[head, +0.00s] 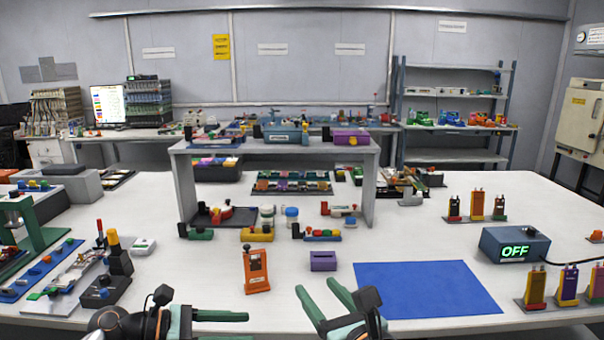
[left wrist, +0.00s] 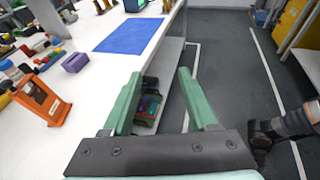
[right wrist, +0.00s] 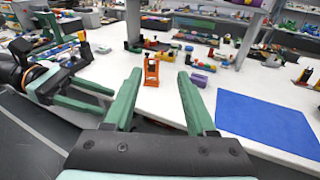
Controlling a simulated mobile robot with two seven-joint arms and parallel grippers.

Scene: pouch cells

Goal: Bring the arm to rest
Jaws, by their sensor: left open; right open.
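My right gripper (head: 335,300) is open and empty at the table's front edge, left of the blue mat (head: 425,289). Its green fingers are spread wide in the right wrist view (right wrist: 158,100). My left gripper (head: 222,326) is low at the front edge in the head view. In the left wrist view its green fingers (left wrist: 165,100) are apart, with nothing between them. An orange pouch cell holder (head: 256,271) stands upright on the white table beyond both grippers, touching neither. A purple block (head: 323,260) sits to its right.
A grey box reading OFF (head: 512,245) stands at the right, with pouch cells in stands (head: 568,285) near it. A grey shelf (head: 277,147) stands mid-table. Black and yellow fixtures (head: 115,262) crowd the left. The blue mat is bare.

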